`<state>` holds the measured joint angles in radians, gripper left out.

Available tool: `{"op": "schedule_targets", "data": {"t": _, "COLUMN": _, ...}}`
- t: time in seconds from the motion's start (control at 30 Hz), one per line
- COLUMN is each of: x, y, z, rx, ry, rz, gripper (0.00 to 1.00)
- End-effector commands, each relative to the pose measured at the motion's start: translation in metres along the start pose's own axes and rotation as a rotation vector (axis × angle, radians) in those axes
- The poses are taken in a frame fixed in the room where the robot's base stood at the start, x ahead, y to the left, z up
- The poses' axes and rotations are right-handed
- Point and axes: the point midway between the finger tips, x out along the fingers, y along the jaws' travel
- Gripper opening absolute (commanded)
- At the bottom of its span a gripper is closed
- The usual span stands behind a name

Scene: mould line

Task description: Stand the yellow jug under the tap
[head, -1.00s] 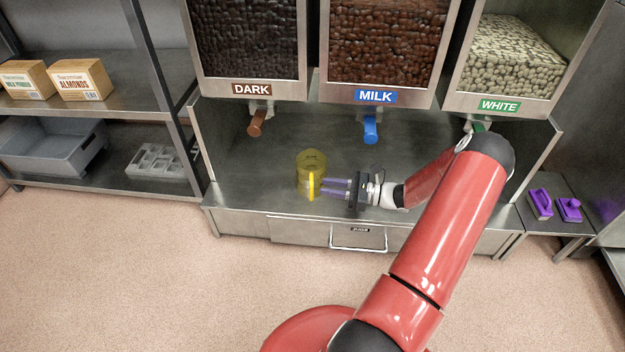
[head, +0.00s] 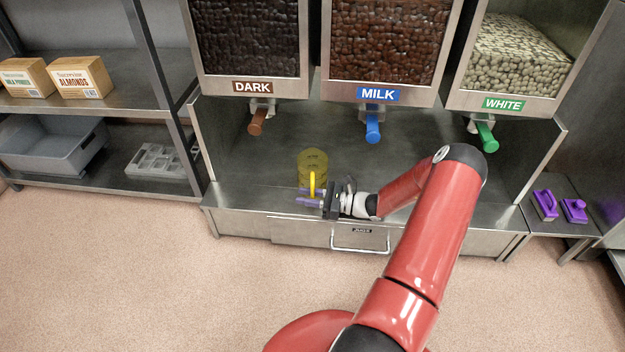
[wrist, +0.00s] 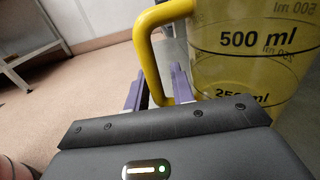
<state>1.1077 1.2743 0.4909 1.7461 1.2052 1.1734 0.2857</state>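The yellow jug (head: 312,160) is see-through and stands upright on the steel counter, forward of the taps and between the brown and blue ones. Its handle faces the front. My gripper (head: 308,197) is at the handle, its purple fingers apart and pointing left. In the wrist view, my gripper (wrist: 155,88) has its fingers beside the lower part of the handle, and the jug (wrist: 240,60) shows its 500 ml mark at right. Whether the fingers touch the handle is unclear. The taps are brown under DARK (head: 257,122), blue under MILK (head: 373,131) and green under WHITE (head: 486,137).
The steel counter (head: 420,175) is clear behind my arm, with side walls at both ends and a drawer handle (head: 360,246) below. A shelf (head: 95,185) with boxes and a grey bin stands at left. Purple tools (head: 546,204) lie on a side table at right.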

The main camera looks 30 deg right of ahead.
Motion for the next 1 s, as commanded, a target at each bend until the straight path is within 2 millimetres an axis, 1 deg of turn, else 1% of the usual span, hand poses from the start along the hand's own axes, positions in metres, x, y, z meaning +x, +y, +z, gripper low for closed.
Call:
{"op": "schedule_targets", "data": {"t": 0.17, "x": 0.0, "y": 0.0, "z": 0.0, "rx": 0.0, "ry": 0.001, "rz": -0.001, "gripper": 0.24}}
{"op": "schedule_targets", "data": {"t": 0.37, "x": 0.0, "y": 0.0, "z": 0.0, "rx": -0.001, "ry": 0.001, "rz": -0.001, "gripper": 0.0}}
{"op": "schedule_targets", "data": {"t": 0.73, "x": 0.0, "y": 0.0, "z": 0.002, "rx": 0.0, "ry": 0.002, "rz": -0.001, "gripper": 0.0}}
{"op": "schedule_targets", "data": {"t": 0.87, "x": 0.0, "y": -0.001, "z": 0.017, "rx": -0.002, "ry": 0.002, "rz": -0.001, "gripper": 0.0}}
{"op": "schedule_targets", "data": {"t": 1.0, "x": 0.0, "y": -0.001, "z": 0.047, "rx": -0.005, "ry": 0.002, "rz": 0.0, "gripper": 0.0}}
